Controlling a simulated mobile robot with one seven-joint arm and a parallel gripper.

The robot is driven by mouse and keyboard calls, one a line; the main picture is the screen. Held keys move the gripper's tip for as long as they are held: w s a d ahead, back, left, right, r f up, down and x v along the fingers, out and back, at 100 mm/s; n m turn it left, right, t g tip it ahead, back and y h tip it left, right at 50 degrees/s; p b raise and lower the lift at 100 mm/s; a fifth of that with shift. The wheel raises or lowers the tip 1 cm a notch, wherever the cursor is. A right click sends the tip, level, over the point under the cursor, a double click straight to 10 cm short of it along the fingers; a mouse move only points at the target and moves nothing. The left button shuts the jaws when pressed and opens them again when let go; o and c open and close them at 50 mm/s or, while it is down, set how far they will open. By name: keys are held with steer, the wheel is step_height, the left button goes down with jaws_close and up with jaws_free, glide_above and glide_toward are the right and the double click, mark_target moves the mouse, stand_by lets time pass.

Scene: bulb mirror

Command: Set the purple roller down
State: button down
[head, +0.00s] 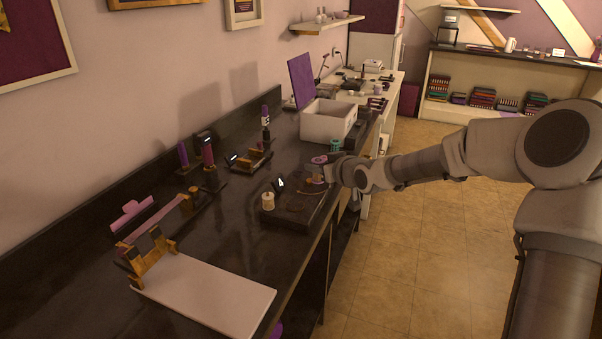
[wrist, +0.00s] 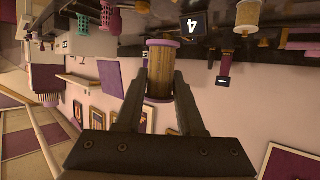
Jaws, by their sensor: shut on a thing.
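The purple roller (wrist: 160,72) is a spool with purple end flanges and a gold-brown middle. My gripper (wrist: 159,92) is shut on it, with one finger on each side of its middle. In the head view the roller (head: 319,160) shows at the end of my arm, its purple end up, over the right part of a dark board (head: 290,216) on the counter. My gripper (head: 322,174) is partly hidden there by my wrist. I cannot tell whether the roller touches the board.
A cream spool (head: 268,200) and a number 4 card (head: 280,184) stand at the board's left. A teal roller (head: 335,146) and a white bin (head: 328,122) are behind. Purple rollers on stands (head: 208,156) line the wall side. A pale panel (head: 205,294) lies in front.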

steer(key=s+d+r+m+t+h+p, duration=0.2)
steer(key=s+d+r+m+h+p, duration=0.45)
steer(key=s+d, duration=0.4)
steer(key=s+d+f, duration=0.1)
steer(key=s+f, duration=0.1)
steer(key=f, duration=0.4)
steer(key=s+d+f, duration=0.1)
steer(key=s+f, duration=0.1)
steer(key=f, duration=0.5)
steer(key=shift+s+p, duration=0.35)
steer(key=shift+p, duration=0.1)
steer(key=shift+n, duration=0.25)
steer(key=shift+w+d, duration=0.15)
steer(key=shift+d, duration=0.1)
